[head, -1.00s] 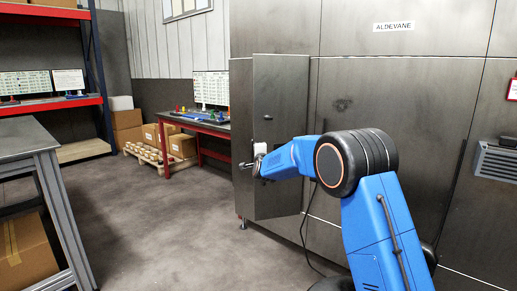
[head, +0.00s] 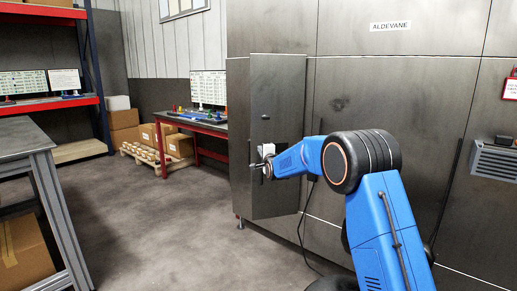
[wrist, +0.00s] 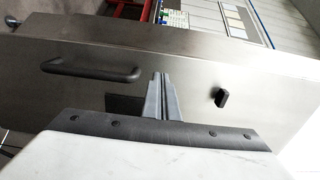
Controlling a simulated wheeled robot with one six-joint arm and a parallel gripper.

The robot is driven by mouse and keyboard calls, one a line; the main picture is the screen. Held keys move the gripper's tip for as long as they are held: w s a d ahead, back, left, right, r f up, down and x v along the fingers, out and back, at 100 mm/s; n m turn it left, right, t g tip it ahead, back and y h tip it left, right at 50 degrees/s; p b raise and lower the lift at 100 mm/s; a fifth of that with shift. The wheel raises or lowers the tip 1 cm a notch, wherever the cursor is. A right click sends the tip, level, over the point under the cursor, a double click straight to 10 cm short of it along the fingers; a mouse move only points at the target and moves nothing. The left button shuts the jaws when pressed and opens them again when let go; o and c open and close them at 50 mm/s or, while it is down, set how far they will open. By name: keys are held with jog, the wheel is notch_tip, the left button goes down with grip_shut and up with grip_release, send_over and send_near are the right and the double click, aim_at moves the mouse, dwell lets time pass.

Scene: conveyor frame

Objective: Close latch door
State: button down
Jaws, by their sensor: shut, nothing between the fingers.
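The latch door (head: 278,95) is a tall, narrow grey metal panel at the left end of the large cabinet. It appears to stand at an angle to the cabinet front. It also fills much of the wrist view (wrist: 200,62), with a dark bar handle (wrist: 92,68) to the left and a small black latch knob (wrist: 222,97) to the right. The knob also shows in the head view (head: 265,117). My gripper (head: 257,170) is at the door's lower half, below the knob. In the wrist view, its fingers (wrist: 161,85) are together and empty, between handle and knob; contact is unclear.
The cabinet (head: 385,100) continues to the right, with a vent (head: 495,162). A red-framed bench (head: 205,125) and cardboard boxes (head: 180,145) stand behind to the left. A grey table (head: 25,140) is at the near left. The floor between is clear.

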aim_at(257, 145)
jog(key=shift+x, duration=2.75)
